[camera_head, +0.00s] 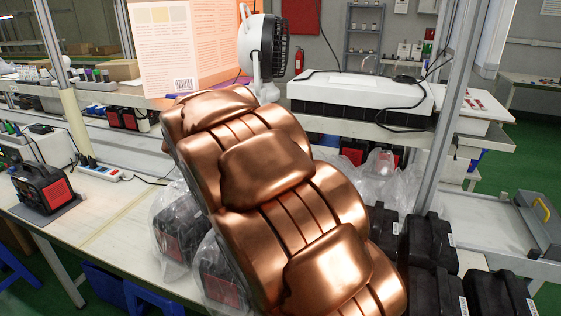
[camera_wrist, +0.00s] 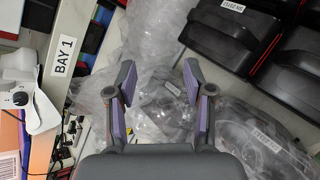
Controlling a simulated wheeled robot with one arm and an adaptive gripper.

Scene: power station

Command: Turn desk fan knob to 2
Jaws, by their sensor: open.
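The desk fan (camera_head: 264,45), white with a dark round grille, stands on a shelf beside the orange box in the head view. It faces right, and its lower part is partly hidden by my copper-coloured arm. A white part with a small round dial-like detail (camera_wrist: 21,98) at the left edge of the wrist view looks like the fan's base and knob; I cannot read its setting. My gripper (camera_wrist: 158,80) is open and empty in the wrist view, to the right of that white part, over clear plastic wrap. My arm hides it in the head view.
A "BAY 1" shelf edge (camera_wrist: 62,58) lies between the white part and my gripper. An orange printed box (camera_head: 190,45) stands left of the fan. A white device (camera_head: 360,92) with cables sits to its right. Black cases (camera_head: 427,245) and plastic-wrapped units crowd the area below.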

